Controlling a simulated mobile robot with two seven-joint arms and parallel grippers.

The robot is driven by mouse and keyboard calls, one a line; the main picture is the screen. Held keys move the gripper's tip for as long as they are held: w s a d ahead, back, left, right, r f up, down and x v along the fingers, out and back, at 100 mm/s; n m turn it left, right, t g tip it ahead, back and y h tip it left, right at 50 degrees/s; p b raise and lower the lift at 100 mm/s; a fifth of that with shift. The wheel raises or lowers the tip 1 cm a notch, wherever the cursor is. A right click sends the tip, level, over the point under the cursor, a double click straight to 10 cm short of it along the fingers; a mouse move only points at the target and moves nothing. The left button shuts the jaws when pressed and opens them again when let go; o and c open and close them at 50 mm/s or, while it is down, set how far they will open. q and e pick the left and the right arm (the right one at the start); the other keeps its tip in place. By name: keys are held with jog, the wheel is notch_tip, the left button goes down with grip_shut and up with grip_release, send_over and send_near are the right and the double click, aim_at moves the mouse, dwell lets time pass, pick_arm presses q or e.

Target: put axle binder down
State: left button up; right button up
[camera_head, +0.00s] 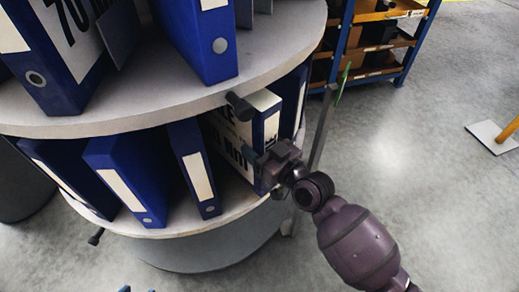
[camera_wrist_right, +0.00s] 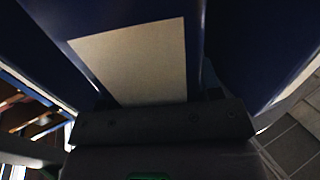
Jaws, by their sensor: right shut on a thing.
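The axle binder (camera_head: 257,115) is blue with a white side panel. Part of its large lettering shows, ending in "LE" and "MM". It stands on the lower round shelf (camera_head: 205,226), its spine facing outward. My right gripper (camera_head: 265,162) is at the lower part of this spine, shut on the binder. In the right wrist view the blue spine with its pale label (camera_wrist_right: 140,65) fills the space just beyond the gripper (camera_wrist_right: 160,118). The fingertips are hidden there. I cannot tell whether the binder's bottom rests fully on the shelf.
Several blue binders (camera_head: 125,180) stand on the lower shelf to the left. The upper round shelf (camera_head: 275,50) hangs close above, with more binders. A grey post (camera_head: 322,130) rises right of the gripper. A blue and orange rack (camera_head: 375,45) stands behind.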

jog(key=shift+f, duration=0.9)
jog(key=o, duration=1)
jog(key=shift+f+b, duration=0.2)
jog(key=shift+b, duration=0.1)
jog(key=o, duration=0.4)
jog(key=shift+r, duration=0.1)
jog(key=p+v, duration=0.1)
jog(key=v, duration=1.1)
jog(key=shift+r, duration=0.1)
